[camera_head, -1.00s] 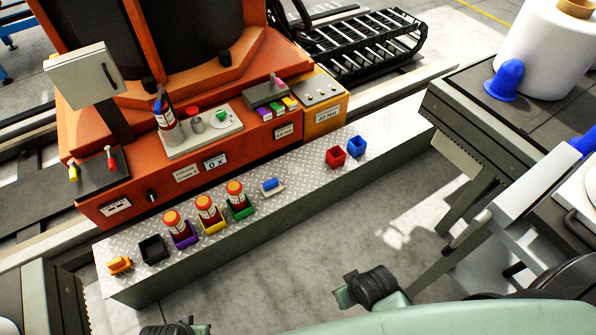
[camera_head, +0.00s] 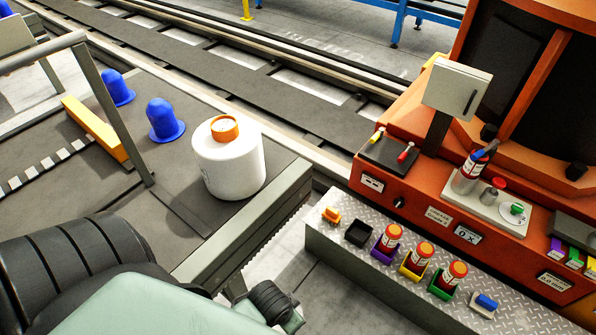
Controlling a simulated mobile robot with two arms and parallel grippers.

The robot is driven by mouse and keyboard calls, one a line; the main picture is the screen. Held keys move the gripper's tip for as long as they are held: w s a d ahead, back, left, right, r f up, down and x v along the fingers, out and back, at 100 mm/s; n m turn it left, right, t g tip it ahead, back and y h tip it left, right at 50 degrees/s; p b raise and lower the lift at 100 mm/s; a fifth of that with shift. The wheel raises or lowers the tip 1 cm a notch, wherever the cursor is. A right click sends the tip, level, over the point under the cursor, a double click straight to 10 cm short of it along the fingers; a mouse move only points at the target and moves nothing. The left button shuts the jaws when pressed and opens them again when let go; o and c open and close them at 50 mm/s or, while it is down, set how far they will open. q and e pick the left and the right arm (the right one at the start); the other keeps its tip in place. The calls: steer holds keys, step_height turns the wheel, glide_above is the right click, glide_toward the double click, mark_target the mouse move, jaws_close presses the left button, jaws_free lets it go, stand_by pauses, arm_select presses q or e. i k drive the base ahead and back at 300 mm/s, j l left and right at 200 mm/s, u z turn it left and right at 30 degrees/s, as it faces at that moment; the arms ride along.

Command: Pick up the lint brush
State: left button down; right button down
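Two small objects on the diamond-plate bench (camera_head: 395,278) could be the lint brush, and I cannot tell for sure which it is. One is a blue-topped block with a pale base (camera_head: 485,304) at the lower right, beside the green bin. The other is a small orange piece (camera_head: 331,215) at the bench's left end. Both lie free with nothing touching them. Neither of my grippers shows; only dark and pale green parts of my own body are visible at the lower left and bottom.
Between them stand an empty black bin (camera_head: 358,234) and purple (camera_head: 383,251), yellow (camera_head: 412,268) and green (camera_head: 441,287) bins, each with an orange-capped bottle. An orange machine (camera_head: 440,205) rises behind.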

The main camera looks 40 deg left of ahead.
mark_target(333, 216)
steer(key=l+u, duration=0.15)
steer(key=u, duration=0.35)
steer(key=l+u, duration=0.15)
steer(key=u, duration=0.3)
steer(key=k, duration=0.05)
